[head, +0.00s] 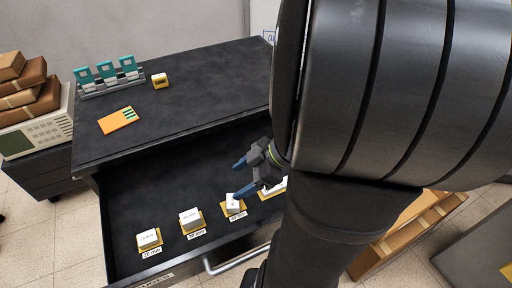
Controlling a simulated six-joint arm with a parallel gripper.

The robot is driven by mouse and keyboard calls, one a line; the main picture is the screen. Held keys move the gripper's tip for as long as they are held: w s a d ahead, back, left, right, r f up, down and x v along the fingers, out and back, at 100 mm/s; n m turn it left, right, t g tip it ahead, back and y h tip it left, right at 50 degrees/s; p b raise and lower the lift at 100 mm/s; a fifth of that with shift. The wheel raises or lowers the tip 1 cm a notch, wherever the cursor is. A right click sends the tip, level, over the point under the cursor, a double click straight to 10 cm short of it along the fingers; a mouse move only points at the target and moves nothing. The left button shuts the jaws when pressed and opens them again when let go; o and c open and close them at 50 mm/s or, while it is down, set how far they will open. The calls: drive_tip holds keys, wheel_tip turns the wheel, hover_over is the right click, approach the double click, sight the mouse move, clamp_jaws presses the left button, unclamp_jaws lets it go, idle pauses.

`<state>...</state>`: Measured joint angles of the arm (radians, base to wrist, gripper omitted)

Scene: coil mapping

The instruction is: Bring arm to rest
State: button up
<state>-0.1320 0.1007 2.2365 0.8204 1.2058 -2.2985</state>
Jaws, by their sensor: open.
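My gripper (246,176) is in the head view, low over the open drawer (130,190), with its blue-tipped fingers apart and nothing seen between them. A white block on a yellow base (234,204) sits just below the lower fingertip; I cannot tell whether they touch. My arm is large on the right side and hides much of the drawer's right part.
More white blocks on yellow bases (190,219) (149,239) stand in a labelled row in the drawer. The cabinet top (200,100) holds a teal-slotted rack (108,75), a small yellow block (160,81) and an orange card (118,120). Cardboard boxes (25,85) are at left.

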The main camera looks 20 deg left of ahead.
approach(232, 201)
drive_tip(key=x, duration=0.5)
drive_tip(key=shift+a, duration=0.15)
drive_tip(key=shift+x, duration=1.6)
